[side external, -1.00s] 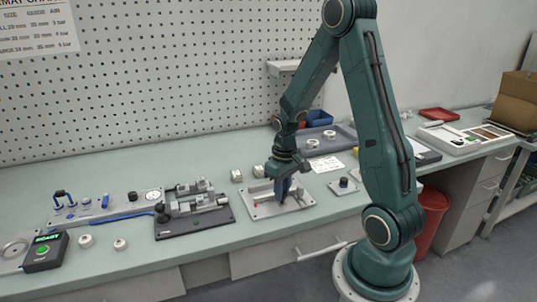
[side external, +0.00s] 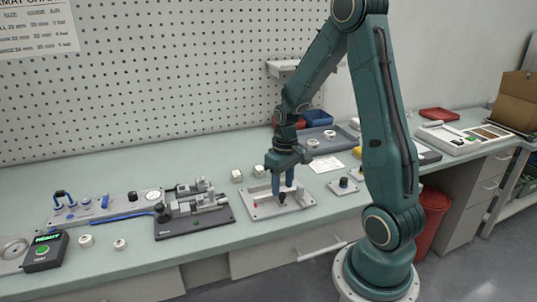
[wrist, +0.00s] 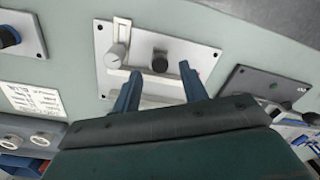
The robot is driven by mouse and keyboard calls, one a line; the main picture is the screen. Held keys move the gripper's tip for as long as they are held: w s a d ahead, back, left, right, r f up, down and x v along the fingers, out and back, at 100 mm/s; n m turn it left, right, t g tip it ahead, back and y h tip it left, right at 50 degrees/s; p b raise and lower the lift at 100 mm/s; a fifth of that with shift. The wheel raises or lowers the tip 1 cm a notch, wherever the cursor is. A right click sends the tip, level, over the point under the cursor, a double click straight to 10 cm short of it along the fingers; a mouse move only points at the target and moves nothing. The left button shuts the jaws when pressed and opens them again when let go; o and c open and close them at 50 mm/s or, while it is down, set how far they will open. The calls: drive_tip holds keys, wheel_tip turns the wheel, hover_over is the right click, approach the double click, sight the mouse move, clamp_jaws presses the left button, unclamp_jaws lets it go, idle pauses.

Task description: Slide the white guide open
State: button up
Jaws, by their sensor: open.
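The grey fixture plate (side external: 299,203) lies on the bench, and also fills the top middle of the wrist view (wrist: 203,57). Pale rails of the white guide (wrist: 150,90) run across it; the fingers partly hide them. A black knob (side external: 282,198) stands on the plate, and shows in the wrist view (wrist: 159,62). My gripper (side external: 283,196) points down over the plate, with its blue fingers apart. In the wrist view my gripper (wrist: 160,71) has one fingertip on each side of the black knob, with nothing held. I cannot tell whether the fingers touch it.
A grey knob (wrist: 117,55) sits on the plate beside the black one. A dark clamp fixture (side external: 193,220) stands to the left. A small plate with a knob (side external: 344,186) lies to the right. Two white caps (side external: 248,173) lie behind the plate.

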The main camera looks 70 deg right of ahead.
sight(282, 194)
wheel_tip(282, 194, up, 11)
drive_tip(key=shift+d+r, duration=0.2)
idle(0.3)
drive_tip(key=s+a+r+n+t, duration=0.1)
drive_tip(key=s+a+r, duration=0.3)
drive_tip(key=a, duration=0.5)
drive_tip(key=s+a+r+n+t, duration=0.2)
drive_tip(key=s+a+r+t, duration=0.2)
drive_tip(key=a, duration=0.5)
drive_tip(key=shift+s+a+n, duration=0.3)
drive_tip(key=shift+s+a, duration=0.1)
drive_tip(key=shift+s, duration=0.75)
